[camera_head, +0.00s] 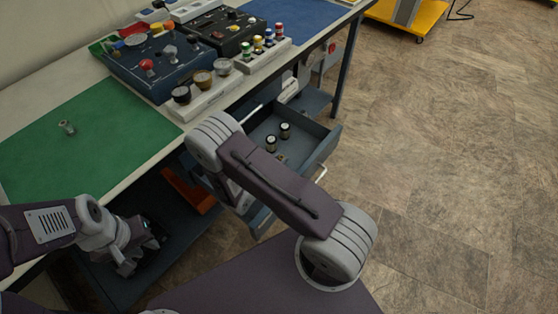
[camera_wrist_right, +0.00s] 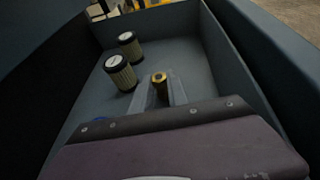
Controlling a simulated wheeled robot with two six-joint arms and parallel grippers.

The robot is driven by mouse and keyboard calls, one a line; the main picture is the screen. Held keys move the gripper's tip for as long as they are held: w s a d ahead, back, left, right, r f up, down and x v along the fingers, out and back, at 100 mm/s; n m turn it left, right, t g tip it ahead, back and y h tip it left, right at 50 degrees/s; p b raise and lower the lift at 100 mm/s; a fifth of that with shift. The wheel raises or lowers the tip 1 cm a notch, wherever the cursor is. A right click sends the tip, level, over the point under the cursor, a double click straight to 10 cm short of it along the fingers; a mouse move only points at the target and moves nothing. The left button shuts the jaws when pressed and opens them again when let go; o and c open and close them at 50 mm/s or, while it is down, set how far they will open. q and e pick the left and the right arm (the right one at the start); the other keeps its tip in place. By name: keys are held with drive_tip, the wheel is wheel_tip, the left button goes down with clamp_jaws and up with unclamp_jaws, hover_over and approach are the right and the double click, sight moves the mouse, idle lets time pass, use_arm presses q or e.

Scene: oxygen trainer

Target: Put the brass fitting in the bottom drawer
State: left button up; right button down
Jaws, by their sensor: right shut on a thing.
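The brass fitting (camera_wrist_right: 159,78) is between the fingers of my right gripper (camera_wrist_right: 162,90), which is shut on it inside an open drawer. In the head view a small brass-coloured bit (camera_head: 281,158) shows in the drawer (camera_head: 318,150), while my right arm hides most of the gripper. Whether the fitting touches the drawer floor is unclear. Part of a blue-grey front (camera_head: 262,222) shows lower down, so I cannot tell which drawer level this is. My left gripper (camera_head: 128,260) is low at the left, beside the bench; its jaw opening is unclear.
Two dark-capped cylinders (camera_wrist_right: 122,72) stand in the drawer, left of the fitting; they also show in the head view (camera_head: 271,143). Control boxes (camera_head: 150,62) fill the bench behind. The floor at right is clear.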

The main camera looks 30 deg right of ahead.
drive_tip(key=c, duration=1.3)
unclamp_jaws()
drive_tip(key=shift+r, duration=0.1)
drive_tip(key=shift+a+r+p, duration=0.2)
drive_tip(key=shift+a+p, duration=0.05)
drive_tip(key=shift+p, duration=0.05)
drive_tip(key=p+v, duration=0.1)
drive_tip(key=v, duration=1)
drive_tip(key=shift+s+a+r+p, duration=0.1)
drive_tip(key=shift+s+a+p, duration=0.1)
drive_tip(key=shift+p, duration=0.2)
